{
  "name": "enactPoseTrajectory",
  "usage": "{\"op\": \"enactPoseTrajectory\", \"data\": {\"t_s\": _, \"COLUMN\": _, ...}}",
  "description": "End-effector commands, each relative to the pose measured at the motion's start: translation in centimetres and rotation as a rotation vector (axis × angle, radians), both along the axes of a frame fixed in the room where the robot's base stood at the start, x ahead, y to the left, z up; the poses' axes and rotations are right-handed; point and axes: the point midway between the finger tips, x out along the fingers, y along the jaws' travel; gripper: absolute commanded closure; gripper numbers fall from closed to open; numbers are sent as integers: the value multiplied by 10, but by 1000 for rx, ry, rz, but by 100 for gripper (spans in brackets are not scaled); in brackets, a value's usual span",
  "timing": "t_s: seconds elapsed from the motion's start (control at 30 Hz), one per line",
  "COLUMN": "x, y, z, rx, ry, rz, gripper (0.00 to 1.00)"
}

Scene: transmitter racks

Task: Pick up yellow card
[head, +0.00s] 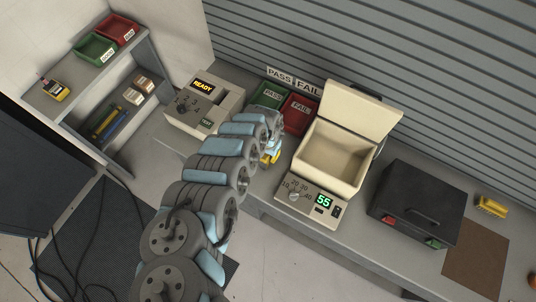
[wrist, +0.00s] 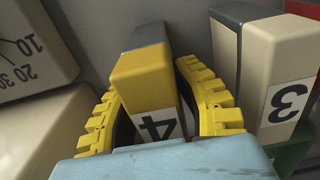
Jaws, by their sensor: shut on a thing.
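The yellow card (wrist: 145,82) is a thick yellow block with a dark grey far part and a white label reading 4. In the wrist view it stands between the two yellow fingers of my gripper (wrist: 160,100), which is shut on it. In the head view my gripper (head: 270,157) is low over the bench, between the READY box and the open cream box. My arm hides most of it there, and I cannot tell the card from the yellow fingers.
A cream block labelled 3 (wrist: 285,75) stands close right of the card. A dial box (wrist: 35,55) is at left. The bench holds the READY box (head: 205,100), green PASS bin (head: 270,95), red FAIL bin (head: 299,115), open cream box (head: 333,155) and black case (head: 415,205).

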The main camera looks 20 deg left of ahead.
Motion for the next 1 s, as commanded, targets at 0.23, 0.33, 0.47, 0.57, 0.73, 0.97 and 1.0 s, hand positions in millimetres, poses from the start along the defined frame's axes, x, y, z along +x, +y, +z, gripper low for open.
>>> {"op": "enactPoseTrajectory", "data": {"t_s": 0.23, "x": 0, "y": -1, "z": 4, "rx": -1, "ry": 0, "rz": -2, "gripper": 100}}
{"op": "enactPoseTrajectory", "data": {"t_s": 0.33, "x": 1, "y": -1, "z": 10, "rx": -1, "ry": -1, "rz": -3, "gripper": 100}}
{"op": "enactPoseTrajectory", "data": {"t_s": 0.47, "x": 1, "y": 2, "z": 23, "rx": 3, "ry": -3, "rz": -1, "gripper": 100}}
{"op": "enactPoseTrajectory", "data": {"t_s": 0.57, "x": 1, "y": 1, "z": 33, "rx": 2, "ry": -2, "rz": -2, "gripper": 100}}
{"op": "enactPoseTrajectory", "data": {"t_s": 0.73, "x": 0, "y": 2, "z": 52, "rx": 4, "ry": -1, "rz": -1, "gripper": 100}}
{"op": "enactPoseTrajectory", "data": {"t_s": 0.97, "x": 0, "y": 2, "z": 78, "rx": 3, "ry": 0, "rz": 1, "gripper": 100}}
{"op": "enactPoseTrajectory", "data": {"t_s": 1.0, "x": 1, "y": 1, "z": 82, "rx": 2, "ry": -2, "rz": 1, "gripper": 100}}
